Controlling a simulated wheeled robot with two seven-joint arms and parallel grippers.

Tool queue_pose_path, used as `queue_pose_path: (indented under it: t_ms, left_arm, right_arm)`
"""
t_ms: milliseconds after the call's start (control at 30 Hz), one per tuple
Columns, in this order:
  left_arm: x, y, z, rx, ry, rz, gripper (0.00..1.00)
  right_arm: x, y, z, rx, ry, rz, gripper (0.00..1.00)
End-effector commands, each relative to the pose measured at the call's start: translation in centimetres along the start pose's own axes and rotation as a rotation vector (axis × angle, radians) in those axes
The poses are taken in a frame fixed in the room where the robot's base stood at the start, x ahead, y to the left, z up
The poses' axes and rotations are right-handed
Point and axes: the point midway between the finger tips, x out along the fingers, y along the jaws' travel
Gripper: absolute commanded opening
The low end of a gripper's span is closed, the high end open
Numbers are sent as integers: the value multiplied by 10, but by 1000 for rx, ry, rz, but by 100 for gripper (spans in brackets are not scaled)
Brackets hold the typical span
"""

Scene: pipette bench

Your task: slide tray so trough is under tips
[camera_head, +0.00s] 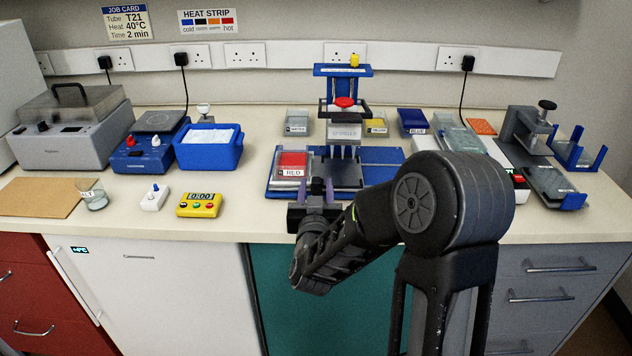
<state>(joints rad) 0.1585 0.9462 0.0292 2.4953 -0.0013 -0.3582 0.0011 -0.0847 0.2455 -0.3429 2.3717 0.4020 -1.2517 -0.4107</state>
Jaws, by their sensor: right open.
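A trough of red liquid labelled RED (292,160) sits on the left part of a blue tray base (383,157). The pipette head (345,131), with a red knob on top, hangs from a blue stand (343,70) behind the tray. Its pale tips (345,152) point down over the dark middle section of the tray, to the right of the red trough. My right gripper (316,187) is open at the tray's front edge, just below and right of the trough. Its two fingers stand upright and apart; whether they touch the tray cannot be told. My left gripper is out of view.
Other troughs, labelled WATER (297,123), YELLOW (376,127) and BLUE (412,122), stand near the stand. A blue ice box (209,150) and yellow timer (200,204) are to the left. A grey clamp device (527,128) is to the right.

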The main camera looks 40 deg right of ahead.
Motion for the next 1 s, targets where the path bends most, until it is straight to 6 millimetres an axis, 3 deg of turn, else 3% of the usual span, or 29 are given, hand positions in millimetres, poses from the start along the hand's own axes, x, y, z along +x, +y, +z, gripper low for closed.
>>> queue_pose_path:
  t_ms: [167, 467, 1000]
  left_arm:
    - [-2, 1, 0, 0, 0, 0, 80]
    - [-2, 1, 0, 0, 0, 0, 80]
    - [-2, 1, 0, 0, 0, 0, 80]
  right_arm:
    - [16, 0, 0, 0, -1, -1, 42]
    - [18, 0, 0, 0, -1, -1, 41]
    - [18, 0, 0, 0, -1, -1, 0]
